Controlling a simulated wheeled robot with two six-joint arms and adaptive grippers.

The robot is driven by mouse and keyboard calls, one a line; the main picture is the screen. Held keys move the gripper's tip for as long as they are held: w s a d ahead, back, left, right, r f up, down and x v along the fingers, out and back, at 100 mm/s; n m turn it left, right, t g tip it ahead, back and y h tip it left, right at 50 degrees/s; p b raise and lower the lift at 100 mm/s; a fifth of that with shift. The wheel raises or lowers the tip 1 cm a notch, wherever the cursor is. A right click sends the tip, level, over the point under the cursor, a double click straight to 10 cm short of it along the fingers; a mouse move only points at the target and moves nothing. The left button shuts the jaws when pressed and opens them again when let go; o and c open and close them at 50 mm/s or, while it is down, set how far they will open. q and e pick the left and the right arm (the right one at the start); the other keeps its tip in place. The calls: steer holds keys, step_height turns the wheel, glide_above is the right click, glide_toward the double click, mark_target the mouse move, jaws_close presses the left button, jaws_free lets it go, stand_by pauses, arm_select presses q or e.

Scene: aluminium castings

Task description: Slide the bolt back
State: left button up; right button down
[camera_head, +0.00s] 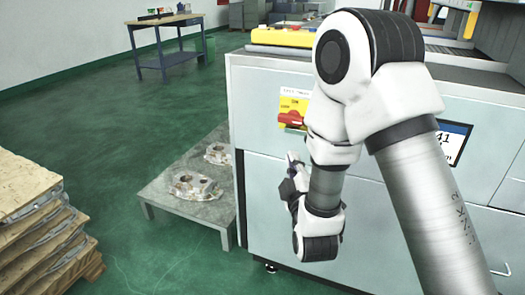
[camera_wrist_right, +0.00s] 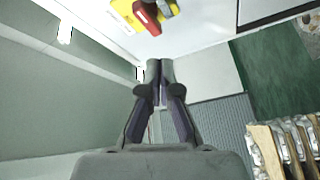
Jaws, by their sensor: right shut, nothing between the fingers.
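My right gripper (camera_head: 293,178) is in front of the pale grey cabinet (camera_head: 270,195), below a red handle (camera_head: 291,118) on a yellow plate. In the right wrist view my right gripper (camera_wrist_right: 160,66) has its two fingers together with nothing between them. The red handle also shows there (camera_wrist_right: 146,19), beyond the fingertips. A small white piece (camera_wrist_right: 140,73) lies just left of the fingertips; I cannot tell whether it is part of a bolt. No bolt can be made out clearly in either view. My left gripper is not in view.
A low grey table (camera_head: 160,203) with metal castings (camera_head: 194,186) stands left of the cabinet. A stack of castings and boards on a pallet (camera_head: 85,270) is at the left. A workbench (camera_head: 165,21) stands at the back. Green floor between is clear.

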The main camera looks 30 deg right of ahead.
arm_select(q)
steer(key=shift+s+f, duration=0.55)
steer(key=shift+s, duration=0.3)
arm_select(e)
steer(key=shift+s+d+r, duration=0.1)
steer(key=shift+s+r, duration=0.05)
steer(key=shift+r, duration=0.35)
glide_toward(285, 120)
steer(key=x, duration=0.5)
steer(key=shift+d, duration=0.1)
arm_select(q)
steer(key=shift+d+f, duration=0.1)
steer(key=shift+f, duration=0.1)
arm_select(e)
steer(key=s+d+f, duration=0.2)
steer(key=shift+s+d, duration=0.25)
steer(key=shift+d, duration=0.05)
